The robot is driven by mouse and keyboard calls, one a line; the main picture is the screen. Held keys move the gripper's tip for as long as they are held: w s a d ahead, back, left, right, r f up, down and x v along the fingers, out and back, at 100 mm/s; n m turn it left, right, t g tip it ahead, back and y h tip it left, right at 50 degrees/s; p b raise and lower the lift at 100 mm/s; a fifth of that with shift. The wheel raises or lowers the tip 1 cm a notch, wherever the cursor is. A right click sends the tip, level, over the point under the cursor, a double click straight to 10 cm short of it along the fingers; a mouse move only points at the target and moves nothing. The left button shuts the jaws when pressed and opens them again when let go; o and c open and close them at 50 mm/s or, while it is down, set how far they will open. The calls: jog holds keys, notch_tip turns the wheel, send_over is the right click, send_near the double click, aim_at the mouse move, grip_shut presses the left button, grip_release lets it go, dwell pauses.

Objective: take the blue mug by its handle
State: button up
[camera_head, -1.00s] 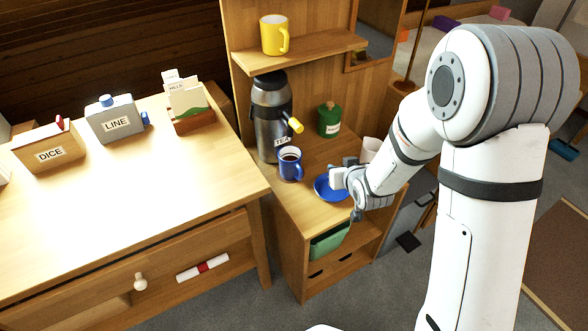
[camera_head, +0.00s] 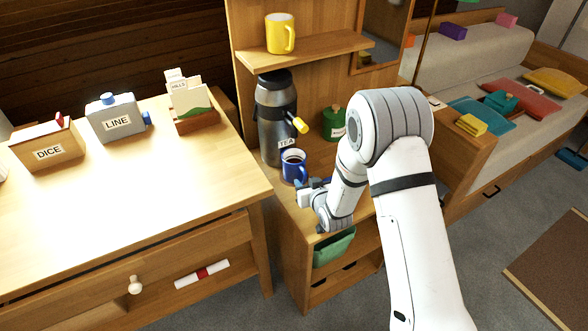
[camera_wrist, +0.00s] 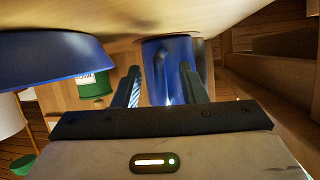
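The blue mug (camera_head: 291,168) stands upright with dark contents on the small wooden cabinet, in front of the steel tea flask. Its handle (camera_head: 303,171) is on the right side, facing my gripper (camera_head: 306,186). In the wrist view my gripper (camera_wrist: 160,78) is open, its two dark fingers apart. The mug (camera_wrist: 166,62) shows beyond and between the fingers, with the handle near the right finger. I cannot tell whether that finger touches the handle. Nothing is held.
The tea flask (camera_head: 273,122) stands close behind the mug. A green canister (camera_head: 334,122) is behind right. A blue dish (camera_wrist: 45,58) fills the wrist view's left; my arm mostly hides it in the head view. A shelf with a yellow mug (camera_head: 281,34) is above.

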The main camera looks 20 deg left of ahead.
jog(key=shift+w+a+f, duration=0.1)
jog(key=shift+w+a, duration=0.05)
jog(key=shift+c, duration=0.6)
grip_shut()
